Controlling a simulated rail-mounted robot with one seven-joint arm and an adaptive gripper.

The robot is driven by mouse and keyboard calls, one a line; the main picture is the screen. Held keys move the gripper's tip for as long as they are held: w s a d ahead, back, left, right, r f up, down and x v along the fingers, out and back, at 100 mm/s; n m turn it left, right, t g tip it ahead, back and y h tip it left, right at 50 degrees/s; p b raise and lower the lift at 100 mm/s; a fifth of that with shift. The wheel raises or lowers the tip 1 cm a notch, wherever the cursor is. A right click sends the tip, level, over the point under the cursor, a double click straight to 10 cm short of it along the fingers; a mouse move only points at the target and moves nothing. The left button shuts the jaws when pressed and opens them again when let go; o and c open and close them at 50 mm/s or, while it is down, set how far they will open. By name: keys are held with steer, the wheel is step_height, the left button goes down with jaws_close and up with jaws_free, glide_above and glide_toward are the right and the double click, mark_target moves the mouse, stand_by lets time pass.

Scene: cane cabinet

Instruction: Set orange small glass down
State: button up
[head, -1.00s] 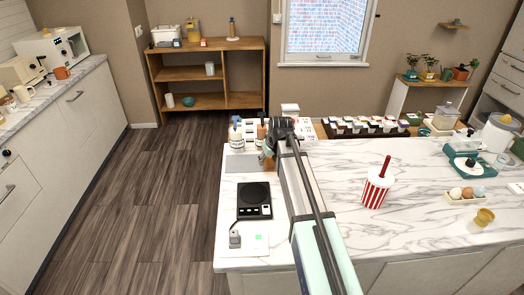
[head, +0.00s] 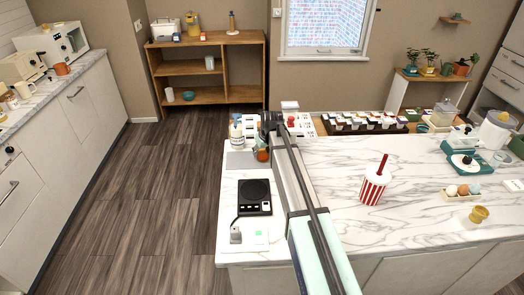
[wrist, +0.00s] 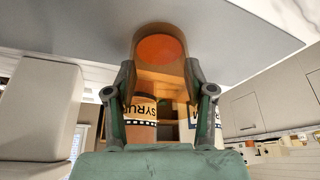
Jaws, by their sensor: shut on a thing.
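The small orange glass (wrist: 160,48) is between the two fingers of my gripper (wrist: 160,84) in the wrist view, which are shut on it. In the head view the glass (head: 262,155) is a small orange patch below my gripper (head: 266,146), at the right edge of the grey mat (head: 238,160). My arm partly covers it there. I cannot tell whether the glass touches the mat.
An orange syrup bottle (wrist: 140,112) and a white-and-blue bottle (wrist: 204,128) appear close behind the glass. A black scale (head: 254,196) lies nearer on the marble counter (head: 330,165). A red-striped cup (head: 374,186) stands to the right, with bare marble between.

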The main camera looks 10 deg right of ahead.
steer(key=shift+f, duration=0.2)
steer(key=o, duration=1.3)
steer(key=shift+r, duration=0.1)
steer(key=shift+r, duration=0.2)
steer(key=b+v, duration=0.3)
steer(key=v, duration=0.9)
